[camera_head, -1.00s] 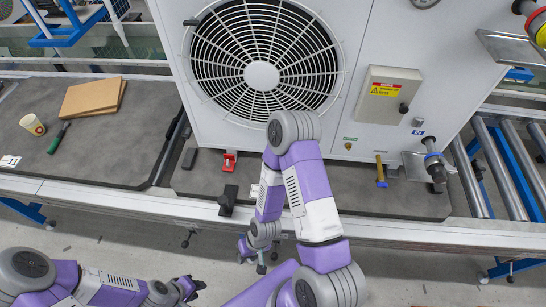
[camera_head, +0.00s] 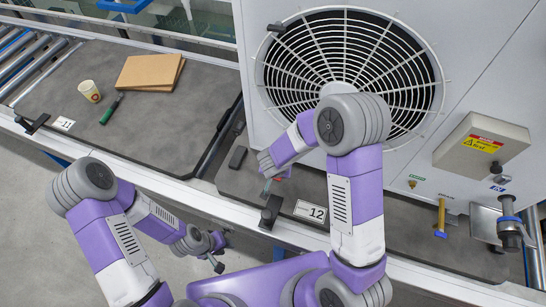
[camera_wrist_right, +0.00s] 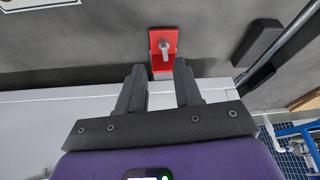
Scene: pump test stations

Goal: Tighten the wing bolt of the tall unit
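The tall unit (camera_head: 465,60) is a large white housing with a round fan grille, standing on a dark mat. In the right wrist view a red bracket (camera_wrist_right: 157,65) carries a small grey bolt (camera_wrist_right: 164,45), seemingly the wing bolt; its wings are not clear. My right gripper (camera_wrist_right: 158,76) is open and empty, its fingers just short of the bracket and roughly in line with it. In the head view my right gripper (camera_head: 268,172) is at the unit's lower left and mostly covers the bracket. My left gripper (camera_head: 217,251) appears open and empty, low in front of the bench edge.
A black block (camera_head: 270,211) and a label "12" (camera_head: 310,211) sit at the mat's front edge. The left mat holds a cup (camera_head: 89,91), green-handled tool (camera_head: 112,108) and cardboard (camera_head: 150,72).

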